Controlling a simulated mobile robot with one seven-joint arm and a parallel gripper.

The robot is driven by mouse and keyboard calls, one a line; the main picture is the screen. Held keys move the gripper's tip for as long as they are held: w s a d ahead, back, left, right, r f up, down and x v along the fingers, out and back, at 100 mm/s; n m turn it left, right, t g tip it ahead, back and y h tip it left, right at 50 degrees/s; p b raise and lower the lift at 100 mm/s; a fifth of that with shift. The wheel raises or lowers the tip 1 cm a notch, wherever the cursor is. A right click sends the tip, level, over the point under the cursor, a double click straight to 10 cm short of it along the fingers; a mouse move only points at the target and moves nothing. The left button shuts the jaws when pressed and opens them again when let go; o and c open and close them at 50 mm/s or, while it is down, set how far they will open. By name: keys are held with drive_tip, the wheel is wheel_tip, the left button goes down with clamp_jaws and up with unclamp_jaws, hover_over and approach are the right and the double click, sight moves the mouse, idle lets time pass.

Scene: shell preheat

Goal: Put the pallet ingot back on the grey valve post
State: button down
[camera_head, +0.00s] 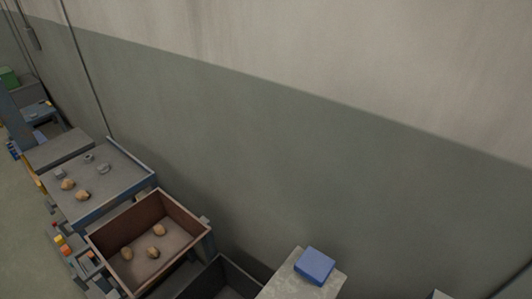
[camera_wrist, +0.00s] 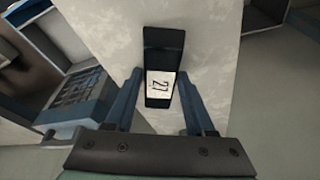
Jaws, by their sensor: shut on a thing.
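My gripper (camera_wrist: 158,85) shows in the wrist view with its two blue fingers on either side of a dark block, shut on it. The dark block (camera_wrist: 163,42), likely the pallet ingot, has a white label with a number, perhaps 27. Behind it is a pale grey, concrete-like surface (camera_wrist: 105,35); whether the block touches it I cannot tell. My gripper does not show in the head view. I cannot make out which thing is the grey valve post.
In the head view a blue block (camera_head: 315,265) lies on a pale grey top (camera_head: 290,284). Left of it are a dark bin (camera_head: 221,278), a brown open box (camera_head: 133,223) with brown lumps and a blue-edged table (camera_head: 122,174). A wall runs behind.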

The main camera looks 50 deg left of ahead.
drive_tip(key=shift+c, duration=1.2)
unclamp_jaws()
drive_tip(key=shift+f, duration=0.1)
drive_tip(key=d+v, duration=0.1)
drive_tip(key=v, duration=1.1)
drive_tip(key=w+a+r+t+y, duration=0.2)
drive_tip(key=w+r+t+y, duration=0.3)
drive_tip(key=w+r, duration=1.25)
drive_tip(key=w+d+r+t, duration=0.3)
drive_tip(key=r, duration=0.4)
drive_tip(key=w+d+r+t, duration=0.2)
drive_tip(key=w+r+t, duration=0.15)
drive_tip(key=r, duration=0.45)
drive_tip(key=d+r+n+t+h, duration=0.1)
drive_tip(key=d+r+t, duration=0.6)
drive_tip(key=r, duration=0.8)
drive_tip(key=s+d+r+t+h, duration=0.1)
drive_tip(key=s+d+r+t, duration=0.1)
drive_tip(key=s+d+r, duration=0.3)
drive_tip(key=s+d+r+n+t+h, duration=0.1)
drive_tip(key=s+d+r, duration=0.4)
drive_tip(key=r, duration=0.6)
drive_tip(key=t+h, duration=0.1)
drive_tip(key=t, duration=0.1)
drive_tip(key=shift+s+d+r+t, duration=0.2)
drive_tip(key=shift+s+d+t, duration=0.05)
drive_tip(key=shift+d+t, duration=0.1)
